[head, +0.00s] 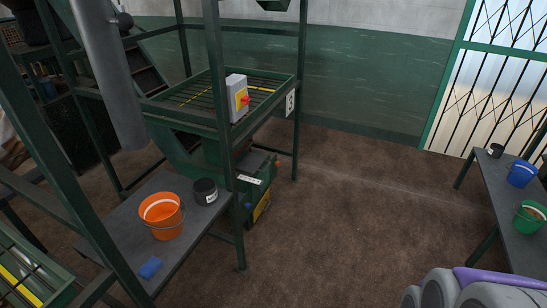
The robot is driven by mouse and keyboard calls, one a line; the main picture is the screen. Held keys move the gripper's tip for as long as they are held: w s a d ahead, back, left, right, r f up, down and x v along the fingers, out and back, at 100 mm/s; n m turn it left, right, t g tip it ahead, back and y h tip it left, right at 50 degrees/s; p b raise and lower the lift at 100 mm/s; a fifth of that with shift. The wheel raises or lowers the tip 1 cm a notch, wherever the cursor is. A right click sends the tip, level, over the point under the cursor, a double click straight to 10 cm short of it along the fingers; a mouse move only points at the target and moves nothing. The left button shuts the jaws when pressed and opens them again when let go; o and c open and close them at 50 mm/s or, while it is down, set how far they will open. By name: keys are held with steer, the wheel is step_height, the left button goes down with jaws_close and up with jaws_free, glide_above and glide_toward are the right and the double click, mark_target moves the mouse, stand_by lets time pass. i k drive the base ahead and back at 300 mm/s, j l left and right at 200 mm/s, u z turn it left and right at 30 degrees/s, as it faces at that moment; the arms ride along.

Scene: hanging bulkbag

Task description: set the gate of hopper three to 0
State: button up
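A green hopper (190,150) with a slatted grate top stands left of centre inside a dark green frame. A small white plate (290,103) on the frame appears to read 3. I cannot make out the gate itself clearly. My gripper does not show.
A dark bench (185,246) at the front left holds an orange bucket (161,215), a black tub (205,191) and a blue item (150,268). A right-hand bench (497,200) holds a blue bucket (521,174) and a green bucket (530,217). Brown floor between the benches is clear.

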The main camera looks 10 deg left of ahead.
mark_target(251, 162)
steer(key=i+j+u, duration=0.3)
steer(key=i, duration=0.5)
steer(key=i+l+u, duration=0.1)
steer(key=i+u, duration=0.2)
steer(key=i, duration=0.55)
steer(key=i+l+u, duration=0.25)
steer(key=i, duration=0.55)
steer(key=i+j, duration=0.05)
steer(key=j, duration=0.05)
